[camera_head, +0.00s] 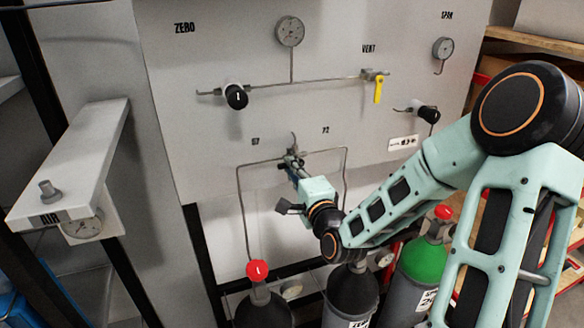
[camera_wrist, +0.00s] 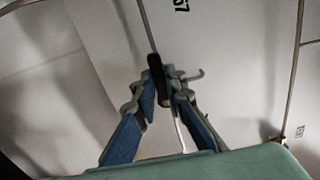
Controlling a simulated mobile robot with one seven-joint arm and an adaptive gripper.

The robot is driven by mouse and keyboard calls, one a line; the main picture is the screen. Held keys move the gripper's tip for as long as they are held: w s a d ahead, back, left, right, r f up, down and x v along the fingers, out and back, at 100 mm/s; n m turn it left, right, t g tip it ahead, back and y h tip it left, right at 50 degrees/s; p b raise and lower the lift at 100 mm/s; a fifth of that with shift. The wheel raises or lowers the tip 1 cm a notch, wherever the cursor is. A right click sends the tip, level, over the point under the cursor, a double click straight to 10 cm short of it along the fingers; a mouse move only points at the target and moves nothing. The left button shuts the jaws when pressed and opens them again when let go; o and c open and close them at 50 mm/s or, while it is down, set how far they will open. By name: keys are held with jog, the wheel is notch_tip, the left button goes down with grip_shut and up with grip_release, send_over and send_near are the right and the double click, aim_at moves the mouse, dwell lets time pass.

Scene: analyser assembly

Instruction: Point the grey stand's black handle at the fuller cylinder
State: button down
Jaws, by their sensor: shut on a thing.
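The grey stand is an upright panel (camera_head: 215,150) with a selector between the labels 57 and 72. Its black handle (camera_wrist: 157,75) shows in the wrist view between the fingertips of my gripper (camera_wrist: 160,92). My gripper (camera_head: 292,160) is shut on this handle. In the head view it covers most of the handle, so which way it points is unclear. The cylinder gauges are too small to read.
Thin pipes (camera_head: 242,205) run from the selector down both sides. Above are black knobs (camera_head: 236,97), a yellow vent lever (camera_head: 378,90) and round gauges (camera_head: 290,31). A shelf with an AIR gauge (camera_head: 82,226) juts out at left. My arm passes over the right-hand cylinders.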

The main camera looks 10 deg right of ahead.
jog(key=shift+r, duration=0.1)
jog(key=c, duration=2)
grip_release()
jog(key=shift+o, duration=0.2)
